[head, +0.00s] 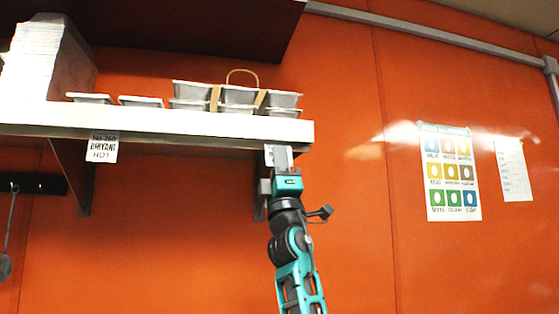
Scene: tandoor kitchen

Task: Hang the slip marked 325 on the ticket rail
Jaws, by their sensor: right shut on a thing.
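The ticket rail (200,127) is the pale strip along the front edge of the shelf. My right gripper (279,152) points up at the rail's underside near its right end. It is shut on a small white slip (268,155), mostly hidden behind the fingers. A dark mark shows on the slip, but its number cannot be read. The slip's top edge is close under the rail; I cannot tell whether it touches. My left gripper is not in view.
Another slip, marked No 260 Biryani Hot (103,146), hangs from the rail at the left. Foil trays (240,96) and a stack of white boxes (45,60) stand on the shelf. A shelf bracket (84,180) is below. The rail between the slips is clear.

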